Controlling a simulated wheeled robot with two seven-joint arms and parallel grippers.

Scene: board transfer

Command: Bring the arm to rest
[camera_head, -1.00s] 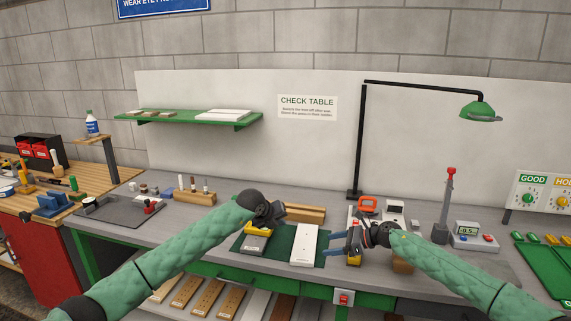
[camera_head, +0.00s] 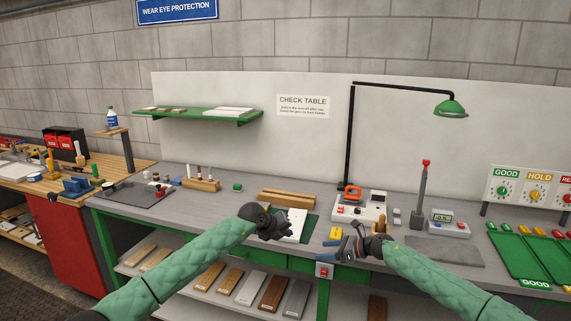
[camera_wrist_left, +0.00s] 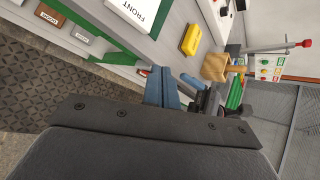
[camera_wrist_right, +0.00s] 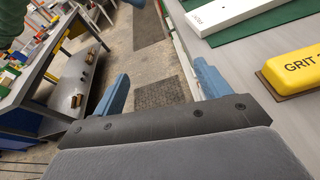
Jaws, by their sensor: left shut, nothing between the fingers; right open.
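My left gripper (camera_head: 286,232) hangs over the front part of the check table and covers part of the white board. Its blue fingers are together and empty in the left wrist view (camera_wrist_left: 162,88). My right gripper (camera_head: 336,251) is near the table's front edge, right of the board. Its blue fingers stand apart with nothing between them in the right wrist view (camera_wrist_right: 163,90). The white board (camera_head: 297,222) lies on a green mat (camera_head: 312,228). It also shows in the left wrist view (camera_wrist_left: 140,10), marked FRONT, and in the right wrist view (camera_wrist_right: 222,14).
A yellow grit block (camera_head: 336,232) lies right of the mat. A wooden block (camera_head: 287,198) lies behind the board. A lamp post (camera_head: 349,150), a gauge stand (camera_head: 421,195) and green trays (camera_head: 505,250) stand to the right. A lower shelf (camera_head: 215,290) holds several boards.

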